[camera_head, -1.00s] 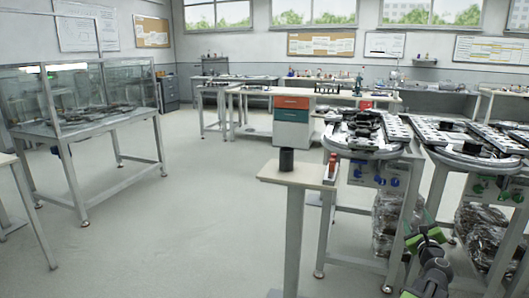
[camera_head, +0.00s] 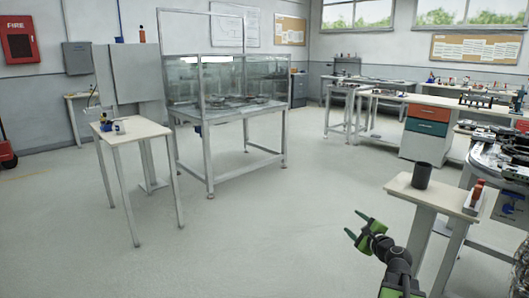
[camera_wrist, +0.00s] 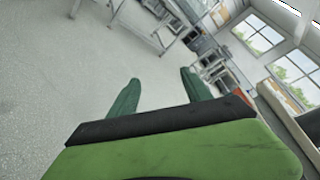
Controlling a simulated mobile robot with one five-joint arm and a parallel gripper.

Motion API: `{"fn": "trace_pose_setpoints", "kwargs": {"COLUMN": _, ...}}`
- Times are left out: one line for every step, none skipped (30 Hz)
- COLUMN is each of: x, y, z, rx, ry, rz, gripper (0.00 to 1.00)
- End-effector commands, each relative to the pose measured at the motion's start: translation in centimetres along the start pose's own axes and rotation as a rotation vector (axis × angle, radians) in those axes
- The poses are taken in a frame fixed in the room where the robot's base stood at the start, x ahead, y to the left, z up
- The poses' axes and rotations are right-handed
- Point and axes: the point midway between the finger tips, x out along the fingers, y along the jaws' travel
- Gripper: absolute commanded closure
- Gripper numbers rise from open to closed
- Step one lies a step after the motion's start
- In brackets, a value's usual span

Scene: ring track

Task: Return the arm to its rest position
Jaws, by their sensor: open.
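My arm reaches up from the lower right of the head view, with my gripper (camera_head: 353,225) in front of the bare floor. Its two green fingers are apart with nothing between them. In the wrist view my gripper (camera_wrist: 157,88) also shows its fingers spread and empty, with floor and tilted furniture beyond. The gripper is left of the small pedestal table (camera_head: 428,193) and looks clear of it.
A dark cup (camera_head: 422,175) and a red-orange item (camera_head: 477,192) stand on the pedestal table. A glass-walled bench (camera_head: 228,110) stands further back, and a small wooden-topped table (camera_head: 130,132) is at left. The floor (camera_head: 270,235) between them is open.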

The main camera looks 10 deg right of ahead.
Motion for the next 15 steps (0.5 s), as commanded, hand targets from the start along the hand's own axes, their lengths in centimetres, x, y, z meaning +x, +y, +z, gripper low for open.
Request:
{"fn": "trace_pose_setpoints", "kwargs": {"x": 1.6, "y": 2.9, "z": 3.6, "rx": -0.061, "ry": -0.047, "rz": 0.067, "gripper": 0.43}}
{"fn": "trace_pose_setpoints", "kwargs": {"x": 2.3, "y": 4.6, "z": 5.5, "rx": -0.103, "ry": -0.074, "rz": 0.107, "gripper": 0.43}}
{"fn": "trace_pose_setpoints", "kwargs": {"x": 3.1, "y": 7.0, "z": 8.1, "rx": -0.160, "ry": -0.110, "rz": 0.161, "gripper": 0.43}}
{"fn": "trace_pose_setpoints", "kwargs": {"x": 3.6, "y": 8.8, "z": 9.9, "rx": -0.207, "ry": -0.137, "rz": 0.202, "gripper": 0.43}}
{"fn": "trace_pose_setpoints", "kwargs": {"x": 4.0, "y": 10.7, "z": 11.8, "rx": -0.256, "ry": -0.166, "rz": 0.244, "gripper": 0.43}}
{"fn": "trace_pose_setpoints", "kwargs": {"x": 4.3, "y": 13.2, "z": 14.2, "rx": -0.323, "ry": -0.206, "rz": 0.300, "gripper": 0.43}}
{"fn": "trace_pose_setpoints", "kwargs": {"x": 4.4, "y": 15.2, "z": 16.0, "rx": -0.377, "ry": -0.236, "rz": 0.343, "gripper": 0.43}}
{"fn": "trace_pose_setpoints", "kwargs": {"x": 4.3, "y": 17.2, "z": 17.6, "rx": -0.434, "ry": -0.266, "rz": 0.386, "gripper": 0.43}}
{"fn": "trace_pose_setpoints", "kwargs": {"x": 4.1, "y": 19.8, "z": 19.6, "rx": -0.510, "ry": -0.306, "rz": 0.442, "gripper": 0.43}}
{"fn": "trace_pose_setpoints", "kwargs": {"x": 3.9, "y": 21.7, "z": 21.0, "rx": -0.569, "ry": -0.337, "rz": 0.484, "gripper": 0.43}}
{"fn": "trace_pose_setpoints", "kwargs": {"x": 3.5, "y": 23.6, "z": 22.2, "rx": -0.629, "ry": -0.366, "rz": 0.526, "gripper": 0.43}}
{"fn": "trace_pose_setpoints", "kwargs": {"x": 2.9, "y": 25.9, "z": 23.6, "rx": -0.708, "ry": -0.404, "rz": 0.579, "gripper": 0.43}}
{"fn": "trace_pose_setpoints", "kwargs": {"x": 2.3, "y": 27.6, "z": 24.5, "rx": -0.769, "ry": -0.432, "rz": 0.619, "gripper": 0.43}}
{"fn": "trace_pose_setpoints", "kwargs": {"x": 1.7, "y": 29.2, "z": 25.3, "rx": -0.832, "ry": -0.460, "rz": 0.659, "gripper": 0.43}}
{"fn": "trace_pose_setpoints", "kwargs": {"x": 0.8, "y": 31.2, "z": 26.1, "rx": -0.916, "ry": -0.497, "rz": 0.713, "gripper": 0.43}}
